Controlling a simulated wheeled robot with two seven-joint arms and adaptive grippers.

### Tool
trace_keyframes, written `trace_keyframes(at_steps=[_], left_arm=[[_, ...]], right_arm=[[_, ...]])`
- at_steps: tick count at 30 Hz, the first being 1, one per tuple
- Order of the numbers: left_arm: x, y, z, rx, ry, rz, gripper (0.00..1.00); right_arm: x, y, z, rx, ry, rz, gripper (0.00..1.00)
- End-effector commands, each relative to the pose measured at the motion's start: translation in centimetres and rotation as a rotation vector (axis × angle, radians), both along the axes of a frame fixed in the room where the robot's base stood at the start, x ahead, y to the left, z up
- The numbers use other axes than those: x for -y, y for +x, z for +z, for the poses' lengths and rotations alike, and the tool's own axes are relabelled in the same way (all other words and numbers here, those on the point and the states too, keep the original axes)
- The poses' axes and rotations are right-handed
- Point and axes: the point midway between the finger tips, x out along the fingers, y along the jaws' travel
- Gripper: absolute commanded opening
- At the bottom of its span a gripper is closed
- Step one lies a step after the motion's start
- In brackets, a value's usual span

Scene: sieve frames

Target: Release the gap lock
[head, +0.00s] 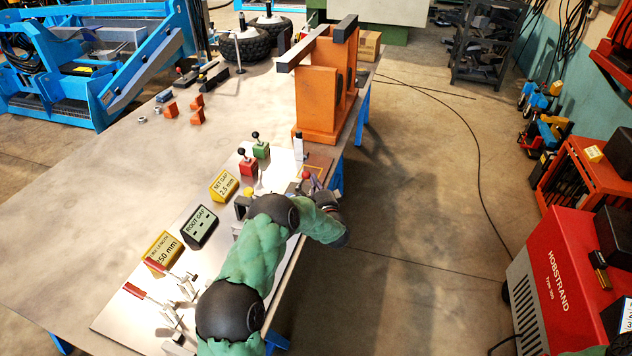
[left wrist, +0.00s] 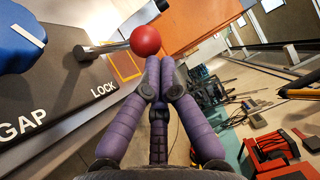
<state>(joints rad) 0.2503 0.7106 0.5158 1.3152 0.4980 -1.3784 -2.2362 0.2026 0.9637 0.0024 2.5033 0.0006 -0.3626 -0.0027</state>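The lock lever is a metal rod with a red ball knob (left wrist: 146,40), beside the word LOCK on a dark grey panel (left wrist: 70,95) in the left wrist view. The red knob also shows in the head view (head: 306,174), near the right edge of the bench. My left gripper (left wrist: 160,66) has its purple fingers drawn together, with nothing seen between them. Its fingertips are right by the near side of the knob; I cannot tell whether they touch. In the head view my green-sleeved left arm hides much of the gap device. My right gripper is not in view.
A blue dial (left wrist: 18,42) with a white mark sits on the panel. Red (head: 248,167) and green (head: 261,150) lever boxes stand behind, near an orange fixture (head: 318,100). Yellow (head: 224,186) and dark (head: 200,226) sign blocks stand left.

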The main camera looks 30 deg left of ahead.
Motion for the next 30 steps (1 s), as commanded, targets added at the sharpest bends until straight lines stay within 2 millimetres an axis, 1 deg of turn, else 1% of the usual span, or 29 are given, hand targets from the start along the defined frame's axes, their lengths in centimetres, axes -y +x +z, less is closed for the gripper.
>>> trace_keyframes(at_steps=[8, 14, 20, 24, 30], left_arm=[[-0.5, -0.1, 0.6, 0.014, -0.05, 0.003, 0.0], [-1.1, -0.3, 1.4, 0.031, -0.127, 0.004, 0.0], [-2.3, -0.6, 2.5, 0.067, -0.27, 0.005, 0.0], [-3.5, -0.8, 3.1, 0.099, -0.397, 0.005, 0.0], [-5.0, -1.2, 3.4, 0.138, -0.56, 0.005, 0.0]], right_arm=[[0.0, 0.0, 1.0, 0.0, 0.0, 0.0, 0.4], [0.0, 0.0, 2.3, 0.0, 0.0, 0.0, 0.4], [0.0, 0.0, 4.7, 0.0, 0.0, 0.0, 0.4], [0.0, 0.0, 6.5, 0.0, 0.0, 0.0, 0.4], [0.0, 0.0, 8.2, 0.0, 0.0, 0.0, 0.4]])
